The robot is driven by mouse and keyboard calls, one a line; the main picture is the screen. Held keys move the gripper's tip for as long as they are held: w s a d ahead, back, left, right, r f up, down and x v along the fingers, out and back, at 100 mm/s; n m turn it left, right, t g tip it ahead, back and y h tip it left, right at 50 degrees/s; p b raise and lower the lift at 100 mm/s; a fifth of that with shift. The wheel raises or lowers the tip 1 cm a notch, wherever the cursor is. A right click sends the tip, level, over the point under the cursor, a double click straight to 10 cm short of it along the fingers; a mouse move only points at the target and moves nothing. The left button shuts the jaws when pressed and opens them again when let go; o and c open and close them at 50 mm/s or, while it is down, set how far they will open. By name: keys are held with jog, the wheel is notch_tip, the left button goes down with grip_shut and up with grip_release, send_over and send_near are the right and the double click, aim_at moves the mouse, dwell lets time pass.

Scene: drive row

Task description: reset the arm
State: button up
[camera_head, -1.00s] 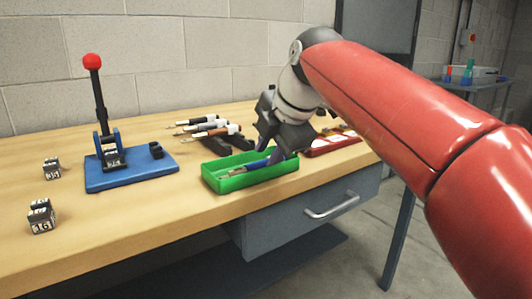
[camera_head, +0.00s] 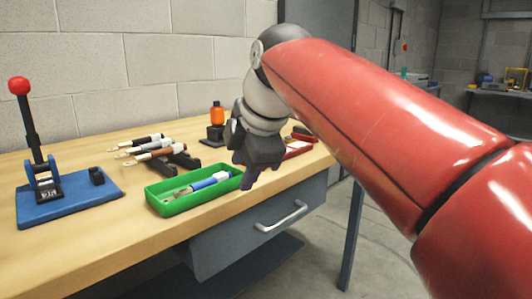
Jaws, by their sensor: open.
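My red arm reaches in from the right, and my gripper (camera_head: 247,183) hangs over the front edge of the wooden bench, just right of the green tray (camera_head: 168,207). Its dark fingers point down, apart from the tray, with nothing seen between them. A blue and white tool (camera_head: 205,183) lies in the green tray.
A blue-based lever press (camera_head: 70,205) with a red knob stands at the left. Several soldering-iron-like tools (camera_head: 150,148) lie on a dark rack. A drawer handle (camera_head: 282,217) juts out in front.

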jog(key=s+d+f+m+h, duration=0.2)
jog(key=s+d+f+m, duration=0.6)
jog(key=d+f+m, duration=0.3)
jog(key=s+d+f+m+h, duration=0.1)
jog(key=s+d+f+m, duration=0.7)
jog(key=d+f+m, duration=0.3)
notch_tip(320, 180, down, 3)
jog(key=shift+s+d+r+m+h, duration=0.1)
jog(key=shift+s+d+m+h, duration=0.25)
jog(key=shift+m, duration=0.45)
jog(key=shift+w, duration=0.1)
